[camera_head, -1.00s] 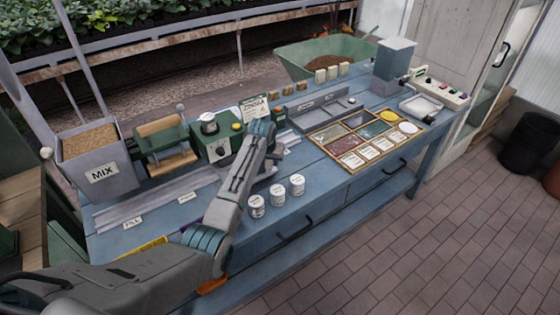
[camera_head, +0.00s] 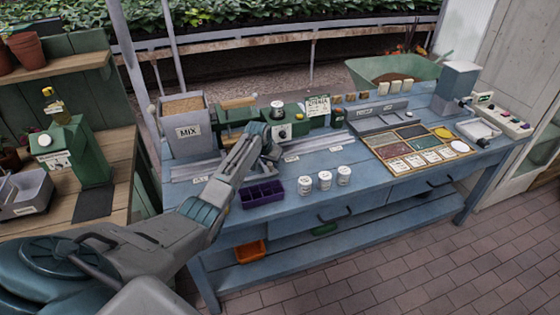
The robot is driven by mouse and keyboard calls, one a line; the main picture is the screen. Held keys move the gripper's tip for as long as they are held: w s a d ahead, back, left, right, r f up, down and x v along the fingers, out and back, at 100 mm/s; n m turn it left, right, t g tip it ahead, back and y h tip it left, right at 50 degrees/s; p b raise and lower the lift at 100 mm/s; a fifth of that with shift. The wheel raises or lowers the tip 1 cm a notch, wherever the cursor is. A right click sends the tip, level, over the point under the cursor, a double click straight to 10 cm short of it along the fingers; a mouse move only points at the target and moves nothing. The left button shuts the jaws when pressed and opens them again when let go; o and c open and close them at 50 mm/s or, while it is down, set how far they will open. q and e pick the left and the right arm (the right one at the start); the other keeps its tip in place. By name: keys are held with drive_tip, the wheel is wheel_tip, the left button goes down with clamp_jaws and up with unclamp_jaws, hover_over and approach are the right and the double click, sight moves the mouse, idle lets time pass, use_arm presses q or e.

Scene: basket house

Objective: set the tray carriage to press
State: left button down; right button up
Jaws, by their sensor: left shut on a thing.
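My left arm reaches in from the left over the blue bench (camera_head: 380,196). Its gripper (camera_head: 272,150) is low over the long grey rail track (camera_head: 193,171), just in front of the green press-like unit (camera_head: 302,128) with a round dial. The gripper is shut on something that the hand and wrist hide. I cannot make out the tray carriage separately. Small white labels lie along the track's front, too small to read. A purple compartment tray (camera_head: 262,194) sits at the bench's front edge, below the forearm. My right gripper is not in view.
The grey MIX hopper (camera_head: 186,128) and a green roller unit (camera_head: 236,116) stand behind the track. Three white tins (camera_head: 324,180) stand at the front, right of the purple tray. A sectioned wooden tray (camera_head: 415,150) lies further right. A side bench (camera_head: 120,180) is left.

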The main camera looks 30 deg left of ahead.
use_arm(q)
drive_tip(key=shift+s+a, duration=0.25)
drive_tip(key=shift+s, duration=0.1)
drive_tip(key=c, duration=1.1)
unclamp_jaws()
drive_tip(key=b+v, duration=0.2)
drive_tip(key=v, duration=0.8)
drive_tip(key=shift+s+r, duration=0.15)
drive_tip(key=shift+r, duration=0.2)
